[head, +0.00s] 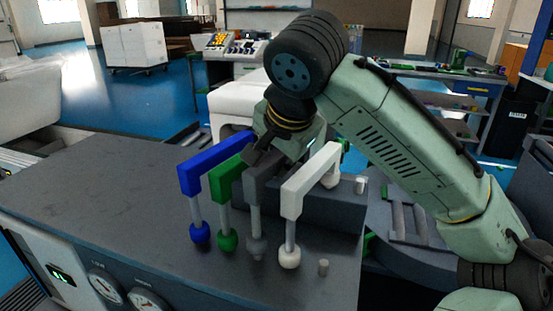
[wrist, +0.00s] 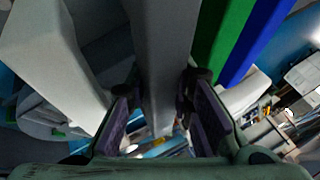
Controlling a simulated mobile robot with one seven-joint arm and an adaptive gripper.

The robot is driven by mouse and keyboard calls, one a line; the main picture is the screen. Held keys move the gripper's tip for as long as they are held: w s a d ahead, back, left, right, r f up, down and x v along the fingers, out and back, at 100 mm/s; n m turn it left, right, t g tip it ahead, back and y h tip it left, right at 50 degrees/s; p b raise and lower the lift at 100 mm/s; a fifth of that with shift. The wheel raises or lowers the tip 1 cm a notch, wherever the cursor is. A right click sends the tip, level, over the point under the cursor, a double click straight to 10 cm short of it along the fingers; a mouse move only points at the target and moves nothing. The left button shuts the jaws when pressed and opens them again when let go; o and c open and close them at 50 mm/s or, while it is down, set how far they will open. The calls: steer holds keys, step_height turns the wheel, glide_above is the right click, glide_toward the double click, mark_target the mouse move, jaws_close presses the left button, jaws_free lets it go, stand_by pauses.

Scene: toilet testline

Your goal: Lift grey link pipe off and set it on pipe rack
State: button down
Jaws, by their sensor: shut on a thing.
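The grey link pipe (head: 255,190) stands between the green and white link pipes on the dark bench, its front leg over a grey round fitting (head: 258,247). My gripper (head: 268,158) is at its top bar from above. In the wrist view the grey bar (wrist: 163,50) passes between my two fingers (wrist: 158,112), which are shut on it. The pipe's far end is hidden by my gripper and the white pipe. A dark stand with rails (head: 397,222) is right of the bench; I cannot tell if it is the pipe rack.
The blue pipe (head: 205,165) and green pipe (head: 222,185) stand close on the left, the white pipe (head: 300,190) close on the right. The bench's left part (head: 95,190) is clear.

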steer(key=shift+f+b, duration=0.35)
steer(key=shift+f, duration=0.2)
steer(key=c, duration=1.3)
jaws_free()
steer(key=shift+c, duration=0.2)
steer(key=v, duration=1.2)
steer(key=shift+s, duration=0.1)
